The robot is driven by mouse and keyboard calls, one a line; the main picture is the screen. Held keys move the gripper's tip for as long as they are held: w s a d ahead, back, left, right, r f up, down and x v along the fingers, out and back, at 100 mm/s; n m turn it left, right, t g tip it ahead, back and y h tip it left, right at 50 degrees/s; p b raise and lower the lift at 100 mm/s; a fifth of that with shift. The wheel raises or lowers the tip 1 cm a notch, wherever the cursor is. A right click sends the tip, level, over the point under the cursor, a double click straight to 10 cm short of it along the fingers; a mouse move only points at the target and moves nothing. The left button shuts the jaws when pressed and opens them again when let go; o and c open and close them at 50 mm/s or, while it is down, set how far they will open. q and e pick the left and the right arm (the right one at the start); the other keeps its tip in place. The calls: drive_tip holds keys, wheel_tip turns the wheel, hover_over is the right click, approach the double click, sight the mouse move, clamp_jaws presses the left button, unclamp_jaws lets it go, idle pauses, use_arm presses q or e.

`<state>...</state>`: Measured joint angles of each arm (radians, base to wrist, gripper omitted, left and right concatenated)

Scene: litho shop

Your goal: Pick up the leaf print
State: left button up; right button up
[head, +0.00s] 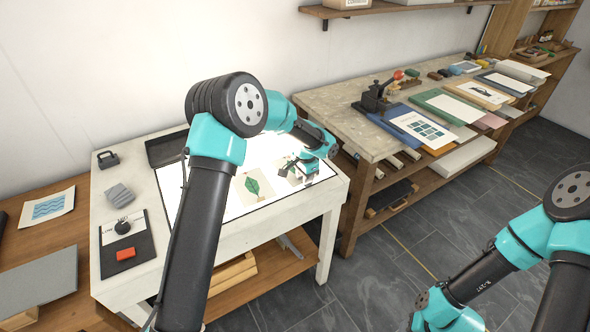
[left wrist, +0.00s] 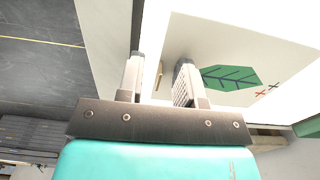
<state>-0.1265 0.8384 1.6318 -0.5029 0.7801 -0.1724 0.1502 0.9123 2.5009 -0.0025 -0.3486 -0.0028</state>
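A pale leaf print (head: 253,186) with a dark green leaf lies flat on the lit top of the light table (head: 230,209) in the head view. Another pale card (head: 281,169) lies to its right, partly hidden by my left gripper (head: 289,168). The left wrist view shows a card with a green leaf (left wrist: 231,78) and small red and black crosses close to the fingers; I cannot tell which of the two cards it is. My left gripper (left wrist: 159,75) is open, its fingers apart above the card's edge. My right arm is at the lower right, its fingers outside the picture.
A stone-topped bench (head: 340,100) with a red-knobbed press (head: 376,96) and several prints stands to the right. Open floor lies in front.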

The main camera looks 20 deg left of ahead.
use_arm(q)
clamp_jaws()
idle(0.5)
drive_tip(key=shift+r, duration=0.5)
wheel_tip(320, 180, up, 3)
drive_tip(key=shift+f, duration=0.15)
drive_tip(key=s+d, duration=0.2)
drive_tip(key=s, duration=0.5)
drive_tip(key=s+d+r, duration=0.1)
drive_tip(key=s+d, duration=0.1)
drive_tip(key=s, duration=0.6)
drive_tip(key=shift+s+d+r, duration=0.15)
drive_tip(key=shift+s+d, duration=0.05)
drive_tip(key=shift+d, duration=0.05)
drive_tip(key=shift+w, duration=0.1)
